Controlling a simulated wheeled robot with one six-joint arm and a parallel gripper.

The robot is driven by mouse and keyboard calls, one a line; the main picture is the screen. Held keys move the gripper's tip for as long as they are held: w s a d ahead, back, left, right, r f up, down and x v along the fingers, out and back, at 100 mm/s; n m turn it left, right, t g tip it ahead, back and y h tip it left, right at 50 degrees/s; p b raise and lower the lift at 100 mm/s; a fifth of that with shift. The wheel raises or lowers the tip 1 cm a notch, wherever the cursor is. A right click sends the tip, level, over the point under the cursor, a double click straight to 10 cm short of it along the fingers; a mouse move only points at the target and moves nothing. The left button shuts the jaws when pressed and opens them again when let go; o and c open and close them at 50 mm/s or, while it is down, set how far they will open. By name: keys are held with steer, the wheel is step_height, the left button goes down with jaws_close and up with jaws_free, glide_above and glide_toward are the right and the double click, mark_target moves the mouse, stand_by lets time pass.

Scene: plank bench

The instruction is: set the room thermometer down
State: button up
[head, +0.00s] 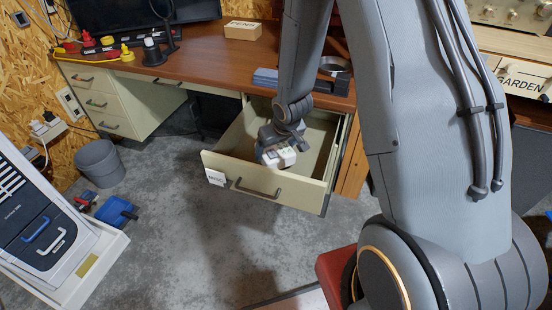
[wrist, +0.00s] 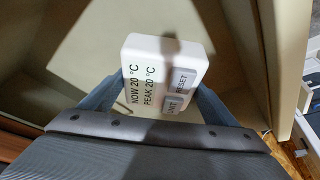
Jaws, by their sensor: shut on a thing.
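The room thermometer (head: 283,157) is a small white box. In the wrist view the thermometer (wrist: 150,68) shows "NOW 20 °C" and "PEAK 20 °C" beside two grey buttons, one marked RESET. My gripper (head: 274,147) is shut on it, with a bluish finger on either side of it in the wrist view. It is over the open drawer (head: 250,185), close behind the front panel. The drawer's inside looks empty where I can see it. Whether the thermometer touches the drawer floor I cannot tell.
The desk top (head: 215,58) carries a pens box (head: 243,30), a monitor (head: 135,12), a dark block (head: 265,78) and small tools at left. A misc label (head: 215,178) sits on the drawer front. A grey bin (head: 100,163) and blue dustpan (head: 116,212) stand on the floor.

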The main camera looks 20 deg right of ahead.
steer(key=shift+f, duration=1.65)
steer(key=shift+f+b, duration=0.1)
steer(key=shift+b, duration=0.2)
steer(key=shift+f, duration=0.1)
steer(key=o, duration=1.1)
